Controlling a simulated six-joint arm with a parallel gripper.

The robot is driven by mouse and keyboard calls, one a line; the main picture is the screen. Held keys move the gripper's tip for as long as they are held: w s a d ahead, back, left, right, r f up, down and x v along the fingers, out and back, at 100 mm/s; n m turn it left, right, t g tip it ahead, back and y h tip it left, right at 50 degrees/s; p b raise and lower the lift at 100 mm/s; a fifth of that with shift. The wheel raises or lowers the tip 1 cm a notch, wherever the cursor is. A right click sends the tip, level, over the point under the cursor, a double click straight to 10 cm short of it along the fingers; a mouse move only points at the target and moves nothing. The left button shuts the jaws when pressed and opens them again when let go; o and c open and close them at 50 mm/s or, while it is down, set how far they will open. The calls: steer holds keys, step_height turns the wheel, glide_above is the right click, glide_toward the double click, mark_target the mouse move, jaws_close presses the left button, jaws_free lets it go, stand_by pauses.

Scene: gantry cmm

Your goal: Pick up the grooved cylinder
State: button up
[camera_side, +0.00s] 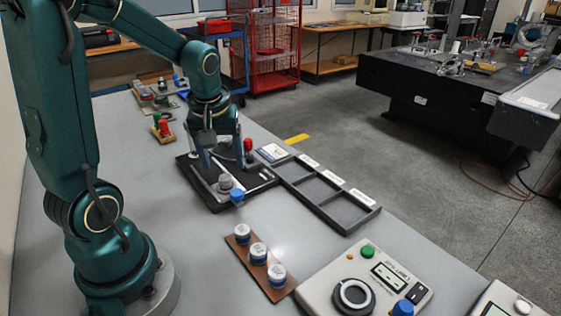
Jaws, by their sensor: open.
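My gripper (221,160) points down over a black plate fixture (208,199) on the grey bench. Its two fingers are apart. A small grey cylinder (225,182) sits on the fixture, just in front of and below the fingers. It looks like the grooved cylinder, but it is too small to make out grooves. It does not appear to be between the fingers. A blue knob (237,196) is beside it at the fixture's front edge. A red-topped post (248,146) stands close to the right finger. The area behind the fingers is partly hidden.
A dark tray with empty compartments (375,211) lies right of the fixture. A brown board (265,282) holds three white-and-blue cylinders in front. A gauge box (320,280) stands at front right. A red-and-green piece (163,128) lies at the left. Bare bench lies left of the board.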

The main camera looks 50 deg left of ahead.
mark_target(225, 177)
steer(key=shift+s+a+f, duration=0.15)
steer(key=shift+a+f, duration=0.05)
steer(key=shift+f, duration=0.15)
steer(key=shift+x, duration=2.35)
jaws_close()
